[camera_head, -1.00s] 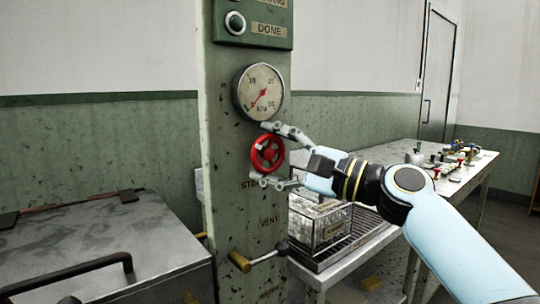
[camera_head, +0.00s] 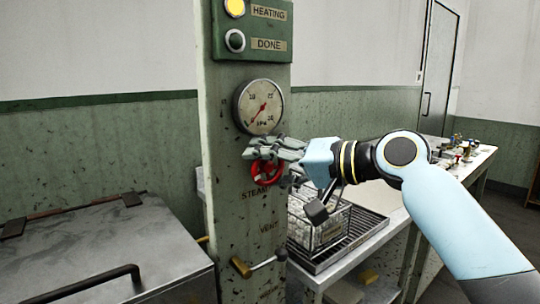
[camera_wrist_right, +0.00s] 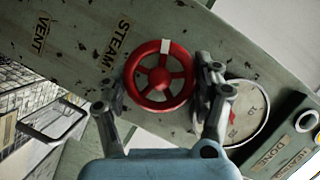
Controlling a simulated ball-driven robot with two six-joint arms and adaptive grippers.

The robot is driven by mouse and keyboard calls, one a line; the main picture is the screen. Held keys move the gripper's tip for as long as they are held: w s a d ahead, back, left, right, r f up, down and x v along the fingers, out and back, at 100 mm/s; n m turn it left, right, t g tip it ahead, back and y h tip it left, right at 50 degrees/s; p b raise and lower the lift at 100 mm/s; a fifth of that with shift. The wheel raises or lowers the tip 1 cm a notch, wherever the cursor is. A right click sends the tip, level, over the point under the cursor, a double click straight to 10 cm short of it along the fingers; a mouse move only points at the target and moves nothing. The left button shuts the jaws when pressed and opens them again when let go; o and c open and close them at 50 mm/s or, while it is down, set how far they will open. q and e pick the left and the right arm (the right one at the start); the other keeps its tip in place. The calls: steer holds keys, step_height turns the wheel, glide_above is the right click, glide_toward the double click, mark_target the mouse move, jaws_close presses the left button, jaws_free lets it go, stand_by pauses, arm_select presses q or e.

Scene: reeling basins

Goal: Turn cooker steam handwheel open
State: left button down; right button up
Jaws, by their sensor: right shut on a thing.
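The red steam handwheel (camera_head: 268,174) is on the green post below a round gauge (camera_head: 259,107); its upper part is hidden behind my fingers in the head view. In the right wrist view the handwheel (camera_wrist_right: 160,76) shows whole, with spokes and a pale mark on its rim. My right gripper (camera_head: 270,150) is shut on the handwheel, one finger on each side of the rim, as the right wrist view (camera_wrist_right: 160,84) shows. My left gripper is not in view.
A yellow lamp (camera_head: 235,8) beside the HEATING label is lit; the DONE lamp (camera_head: 235,41) is dark. A vent lever (camera_head: 258,264) sticks out below. A wire basket (camera_head: 322,232) sits on a rack to the right. A metal lid (camera_head: 95,250) is at the left.

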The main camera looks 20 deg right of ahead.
steer(key=shift+s+a+n+h+p, duration=0.1)
steer(key=shift+n+h+p, duration=0.5)
steer(key=shift+n+p, duration=0.35)
steer(key=n+h+p, duration=0.2)
steer(key=n, duration=0.1)
steer(key=shift+p, duration=0.4)
steer(key=shift+s+a+f+n+h+p, duration=0.1)
steer(key=shift+a+n+h+p, duration=0.05)
steer(key=shift+n+h+p, duration=0.9)
steer(key=shift+f+n+t+h+p, duration=0.15)
steer(key=shift+n+t+h+p, duration=0.25)
steer(key=shift+n, duration=0.8)
steer(key=o, duration=0.9)
steer(key=shift+o, duration=1.4)
steer(key=shift+r, duration=0.25)
